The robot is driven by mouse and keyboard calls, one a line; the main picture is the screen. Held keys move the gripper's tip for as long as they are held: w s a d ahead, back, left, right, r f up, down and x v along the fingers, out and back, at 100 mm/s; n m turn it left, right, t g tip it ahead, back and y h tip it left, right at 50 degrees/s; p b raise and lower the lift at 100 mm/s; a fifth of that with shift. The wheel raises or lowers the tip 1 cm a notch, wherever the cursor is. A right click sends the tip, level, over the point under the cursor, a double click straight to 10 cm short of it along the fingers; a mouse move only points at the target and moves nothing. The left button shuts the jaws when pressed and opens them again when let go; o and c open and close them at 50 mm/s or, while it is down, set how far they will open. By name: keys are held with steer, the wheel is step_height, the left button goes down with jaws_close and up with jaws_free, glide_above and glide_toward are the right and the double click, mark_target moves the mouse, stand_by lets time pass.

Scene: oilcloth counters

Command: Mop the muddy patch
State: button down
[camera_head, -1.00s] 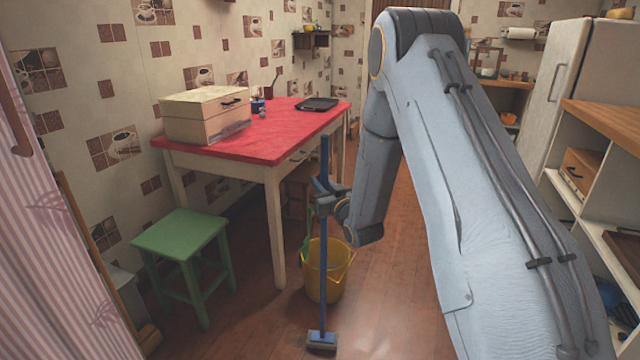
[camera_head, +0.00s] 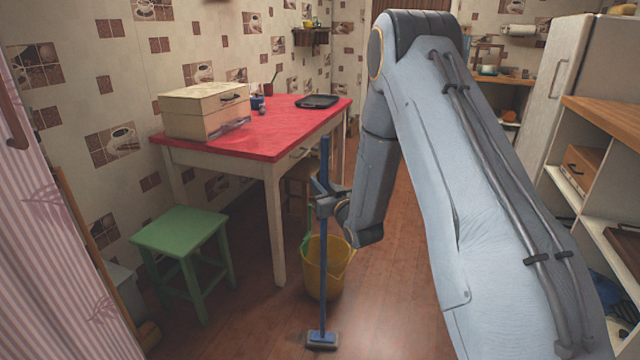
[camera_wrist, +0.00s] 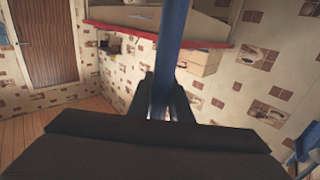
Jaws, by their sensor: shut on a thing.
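A mop with a blue handle (camera_head: 323,255) stands upright in front of the yellow bucket. Its blue and grey head (camera_head: 321,340) is down at the wooden floor. My gripper (camera_head: 325,195) is shut on the upper part of the handle. In the wrist view the handle (camera_wrist: 170,50) rises between my fingers (camera_wrist: 165,105). I see no clear muddy patch on the floor in view.
The yellow bucket (camera_head: 333,268) stands right behind the mop. White shelving (camera_head: 590,180) lines the right. Floor right of the bucket (camera_head: 385,290) looks clear.

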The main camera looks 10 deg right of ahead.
steer(key=shift+w+a+r+b, duration=0.15)
steer(key=shift+w+a, duration=0.25)
steer(key=shift+a, duration=0.25)
steer(key=shift+w+a+f+b, duration=0.1)
steer(key=shift+w+a, duration=0.3)
steer(key=shift+a, duration=0.2)
steer(key=shift+w+a+r+b, duration=0.15)
steer(key=shift+w+a, duration=0.25)
steer(key=shift+a, duration=0.25)
steer(key=shift+f, duration=0.1)
steer(key=w+a, duration=0.1)
steer(key=a, duration=0.1)
steer(key=w+a+b, duration=0.1)
steer(key=shift+w+a+f, duration=0.15)
steer(key=shift+w+a, duration=0.05)
steer(key=shift+a, duration=0.2)
steer(key=shift+w+a+f+b, duration=0.1)
steer(key=shift+w+a+b, duration=0.35)
steer(key=shift+a, duration=0.55)
steer(key=shift+w+a+f+b, duration=0.1)
steer(key=shift+w+a+b, duration=0.15)
steer(key=shift+w+a, duration=0.55)
steer(key=shift+s+a, duration=0.15)
steer(key=shift+a, duration=0.05)
